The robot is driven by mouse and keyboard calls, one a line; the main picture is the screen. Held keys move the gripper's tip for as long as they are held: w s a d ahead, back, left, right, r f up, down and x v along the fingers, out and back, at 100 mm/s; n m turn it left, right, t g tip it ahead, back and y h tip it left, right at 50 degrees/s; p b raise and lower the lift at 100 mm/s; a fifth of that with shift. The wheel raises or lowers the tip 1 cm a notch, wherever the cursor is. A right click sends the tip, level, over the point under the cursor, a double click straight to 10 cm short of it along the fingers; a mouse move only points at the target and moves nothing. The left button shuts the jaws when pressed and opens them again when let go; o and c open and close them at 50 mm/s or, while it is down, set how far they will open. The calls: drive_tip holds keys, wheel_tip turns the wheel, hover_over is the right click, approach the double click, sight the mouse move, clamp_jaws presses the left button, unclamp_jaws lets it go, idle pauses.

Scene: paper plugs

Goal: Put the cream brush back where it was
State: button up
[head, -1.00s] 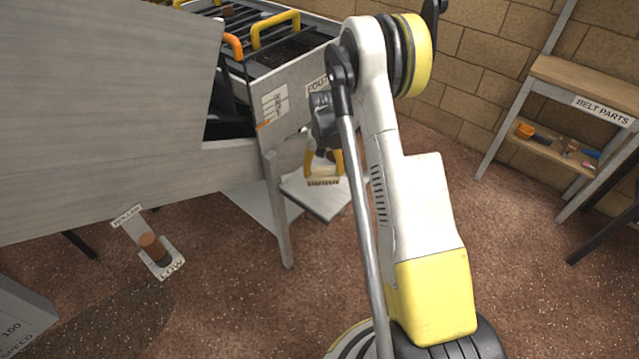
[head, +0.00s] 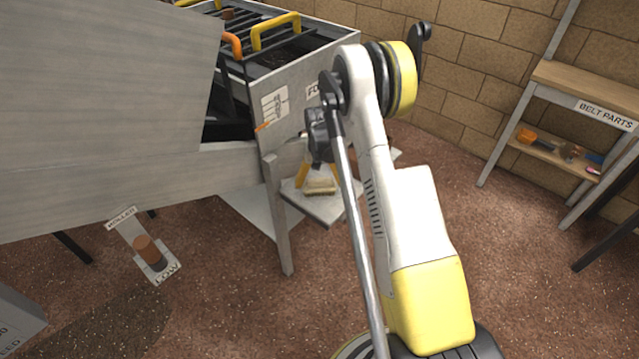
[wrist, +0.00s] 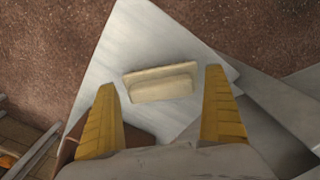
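The cream brush (wrist: 160,83) lies on a pale grey plate (wrist: 140,35), with its long side across the wrist view. In the head view the brush (head: 321,187) rests on the small low plate (head: 325,212) beside the grey machine's leg. My gripper (wrist: 160,78) is open. Its two yellow fingers stand to the left and right of the brush, with a visible gap at each end. In the head view my gripper (head: 318,172) is just above and behind the brush, partly hidden by my arm.
The grey machine (head: 290,95) with yellow handles rises close above the plate. A roller (head: 147,250) on a labelled stand is at lower left. A shelf marked belt parts (head: 590,105) stands at right.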

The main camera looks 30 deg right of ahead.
wheel_tip(320, 180, up, 12)
drive_tip(key=p, duration=0.4)
wheel_tip(320, 180, up, 11)
drive_tip(key=n+t, duration=0.1)
hover_over(319, 181)
drive_tip(key=s+a, duration=0.3)
drive_tip(key=a, duration=0.1)
drive_tip(key=s+a+r+n+t, duration=0.1)
drive_tip(key=s+a+r+t, duration=0.1)
drive_tip(key=s+a+r, duration=0.6)
drive_tip(key=s+a+r+n+t, duration=0.1)
drive_tip(key=s+a+r+t, duration=0.1)
drive_tip(key=s, duration=0.6)
drive_tip(key=s+a+r+n+t, duration=0.2)
drive_tip(key=s+a, duration=0.2)
drive_tip(key=s, duration=0.4)
drive_tip(key=shift+r, duration=0.3)
